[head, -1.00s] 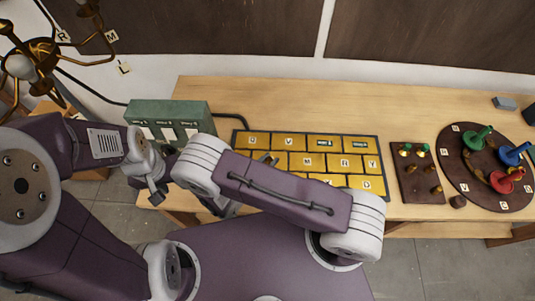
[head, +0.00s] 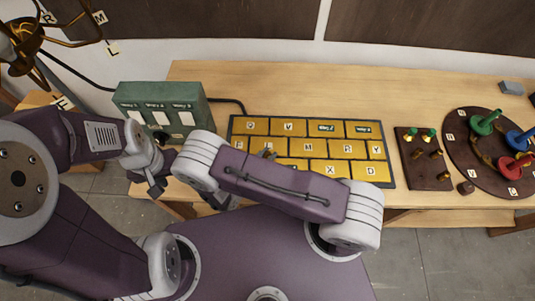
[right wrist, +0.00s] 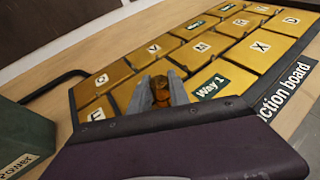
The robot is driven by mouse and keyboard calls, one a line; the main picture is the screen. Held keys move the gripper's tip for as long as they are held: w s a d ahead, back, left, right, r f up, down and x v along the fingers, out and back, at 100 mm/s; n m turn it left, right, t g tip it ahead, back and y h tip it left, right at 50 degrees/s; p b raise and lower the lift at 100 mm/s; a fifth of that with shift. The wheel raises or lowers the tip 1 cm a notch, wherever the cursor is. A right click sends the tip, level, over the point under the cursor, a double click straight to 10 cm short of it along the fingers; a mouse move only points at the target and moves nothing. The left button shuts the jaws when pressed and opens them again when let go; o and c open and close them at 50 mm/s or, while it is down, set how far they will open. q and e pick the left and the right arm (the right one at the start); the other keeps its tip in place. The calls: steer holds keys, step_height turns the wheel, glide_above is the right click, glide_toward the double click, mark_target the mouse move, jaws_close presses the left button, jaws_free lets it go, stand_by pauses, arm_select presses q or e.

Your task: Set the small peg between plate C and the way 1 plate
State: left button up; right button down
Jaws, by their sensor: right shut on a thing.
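The junction board (head: 389,182) lies on the table, with yellow plates in a dark frame. In the right wrist view the way 1 plate (right wrist: 228,78) is right of my right gripper (right wrist: 160,92), and a plate that looks marked C (right wrist: 97,122) is lower left. My right gripper is shut on the small copper-coloured peg (right wrist: 161,84), over the board between these two plates. The fingers hide the peg's lower end; I cannot tell whether it is seated. In the head view my arm hides much of the near row. My left gripper (head: 156,187) hangs near the table's front left edge, its jaws unclear.
A green box (head: 162,92) with white labels stands left of the board, a black cable behind it. To the right are a brown peg block (head: 412,178) and a round dark board (head: 465,170) with green, blue and red pieces. Table behind the board is clear.

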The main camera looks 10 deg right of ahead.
steer(key=shift+d, duration=0.1)
steer(key=shift+f+b, duration=0.6)
steer(key=c, duration=1.1)
jaws_free()
steer(key=shift+c, duration=0.2)
steer(key=shift+r, duration=0.15)
